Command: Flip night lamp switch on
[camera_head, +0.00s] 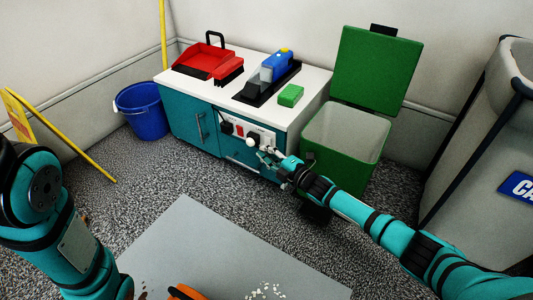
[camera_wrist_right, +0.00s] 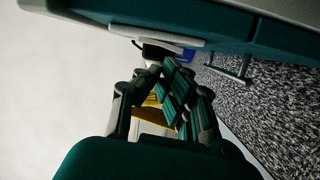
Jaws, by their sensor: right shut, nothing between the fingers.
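A white socket strip (camera_head: 266,132) with a red switch (camera_head: 239,131) is fixed on the front of the teal cabinet. The night lamp (camera_head: 250,142), a small dark plug-in body with a white round end, sits in the strip. My right gripper (camera_head: 267,154) is shut and empty, close to the cabinet front, just right of and below the lamp. The right wrist view shows its fingers (camera_wrist_right: 160,80) near the pale strip (camera_wrist_right: 155,38) and a dark plugged-in body (camera_wrist_right: 157,52). Contact cannot be told, and the lamp's own switch is too small to make out. My left gripper is out of view.
An open green bin (camera_head: 337,165) stands close to my right arm. A blue bucket (camera_head: 142,112) stands left.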

